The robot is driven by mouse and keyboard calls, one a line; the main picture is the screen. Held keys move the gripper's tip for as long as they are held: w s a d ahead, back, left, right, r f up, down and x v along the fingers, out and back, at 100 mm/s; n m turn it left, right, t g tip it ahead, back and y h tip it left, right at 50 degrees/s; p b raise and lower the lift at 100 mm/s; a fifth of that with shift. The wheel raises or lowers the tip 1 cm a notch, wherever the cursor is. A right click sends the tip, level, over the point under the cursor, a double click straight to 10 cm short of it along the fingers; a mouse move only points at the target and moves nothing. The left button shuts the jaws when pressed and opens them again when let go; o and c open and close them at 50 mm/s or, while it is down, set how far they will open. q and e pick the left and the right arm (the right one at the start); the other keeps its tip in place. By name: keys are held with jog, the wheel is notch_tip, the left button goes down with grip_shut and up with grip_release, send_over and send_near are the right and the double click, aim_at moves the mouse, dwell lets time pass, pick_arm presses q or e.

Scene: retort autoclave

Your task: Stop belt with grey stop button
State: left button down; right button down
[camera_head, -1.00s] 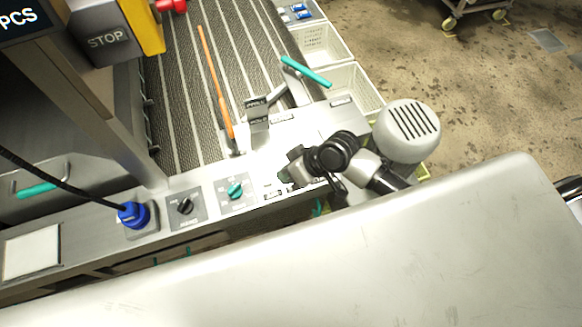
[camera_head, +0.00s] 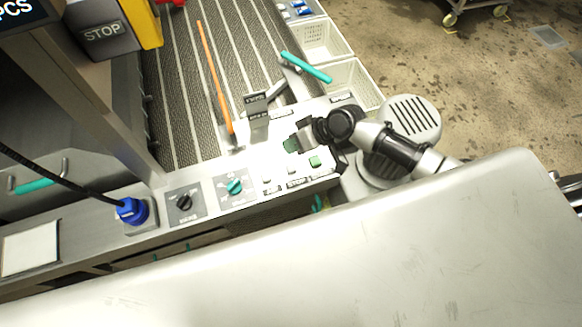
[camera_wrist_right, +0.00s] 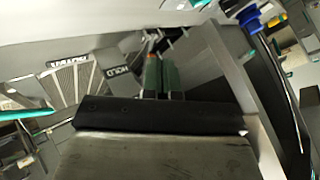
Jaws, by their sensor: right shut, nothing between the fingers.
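The stop button (camera_head: 291,170) is a small pale button above a STOP label, in a row on the steel control panel (camera_head: 213,212). A pale button (camera_head: 266,178) sits left of it and a green button (camera_head: 314,161) right of it. My right gripper (camera_head: 291,145) is shut and empty, just beyond the row in the head view, apart from the stop button. Its closed green-padded fingers also show in the right wrist view (camera_wrist_right: 160,76), where the buttons cannot be made out. The ribbed belt (camera_head: 182,100) lies beyond the panel. My left gripper is not in view.
A teal selector (camera_head: 235,187), a black selector (camera_head: 184,202) and a blue plug (camera_head: 132,211) line the panel to the left. A dark label plate (camera_head: 257,110) stands close beyond my right gripper. White crates (camera_head: 352,85) stand at the right.

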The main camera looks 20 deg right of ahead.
aim_at(292, 167)
notch_tip(292, 167, down, 8)
jog(key=b, duration=0.6)
dwell(1.7)
jog(key=shift+f+b, duration=0.4)
jog(key=shift+b, duration=0.1)
jog(key=shift+f+b, duration=0.45)
jog(key=shift+f, duration=0.1)
dwell(0.4)
dwell(0.4)
jog(key=shift+r+p, duration=0.85)
jog(key=shift+r, duration=0.1)
jog(key=shift+r, duration=0.1)
notch_tip(292, 167, up, 5)
jog(key=p, duration=0.4)
